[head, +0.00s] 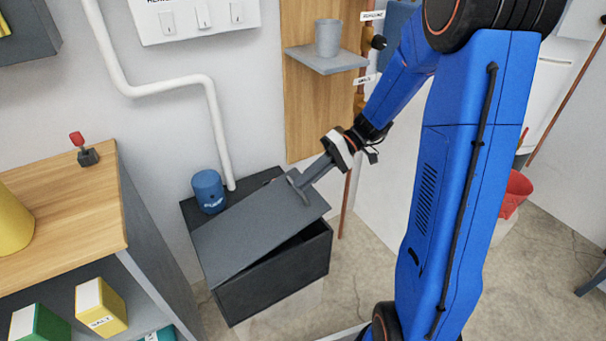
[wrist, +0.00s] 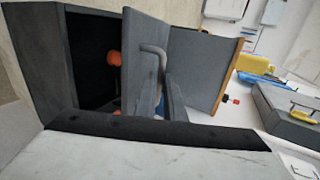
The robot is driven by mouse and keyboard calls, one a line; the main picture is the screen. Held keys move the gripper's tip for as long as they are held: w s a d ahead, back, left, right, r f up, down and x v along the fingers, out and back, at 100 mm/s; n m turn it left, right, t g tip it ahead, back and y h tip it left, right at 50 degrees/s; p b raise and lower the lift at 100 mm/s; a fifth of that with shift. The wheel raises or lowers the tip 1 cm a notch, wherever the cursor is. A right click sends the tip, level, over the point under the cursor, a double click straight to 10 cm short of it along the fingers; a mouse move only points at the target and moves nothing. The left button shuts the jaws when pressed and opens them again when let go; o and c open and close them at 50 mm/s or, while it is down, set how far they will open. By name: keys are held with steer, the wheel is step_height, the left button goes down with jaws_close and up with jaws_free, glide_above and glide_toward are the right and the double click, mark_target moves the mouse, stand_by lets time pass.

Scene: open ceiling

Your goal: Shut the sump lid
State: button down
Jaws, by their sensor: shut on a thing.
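The sump lid (head: 255,225) is a flat dark grey panel on a black sump box (head: 280,282). It stands tilted and partly open, with a dark gap under its front right edge. In the wrist view the lid (wrist: 140,70) shows nearly edge-on beside the dark opening, where an orange ball-like thing (wrist: 114,58) shows. My gripper (head: 299,186) is at the lid's right side, shut on the bent grey lid handle (wrist: 154,50). My fingers (wrist: 170,98) partly hide the handle's lower end.
A blue cup (head: 208,190) stands on the ledge behind the lid. A small wall shelf (head: 325,60) holds a grey cup. Bare floor lies right of the box.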

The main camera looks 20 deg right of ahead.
mark_target(312, 197)
steer(key=shift+g+y, duration=0.3)
steer(key=shift+y, duration=0.6)
steer(key=f, duration=0.2)
steer(key=d+f, duration=0.1)
steer(key=f, duration=0.2)
steer(key=d+f, duration=0.1)
steer(key=f, duration=0.2)
steer(key=shift+w+d, duration=0.15)
steer(key=shift+w, duration=0.1)
steer(key=shift+d+f, duration=0.2)
steer(key=shift+f, duration=1)
steer(key=shift+s, duration=0.1)
steer(key=c, duration=1.8)
jaws_free()
steer(key=shift+f, duration=0.1)
steer(key=shift+c, duration=0.2)
steer(key=shift+w+d+r, duration=0.25)
steer(key=shift+d, duration=0.25)
steer(key=v, duration=1.6)
steer(key=shift+d, duration=0.2)
steer(key=shift+r, duration=0.1)
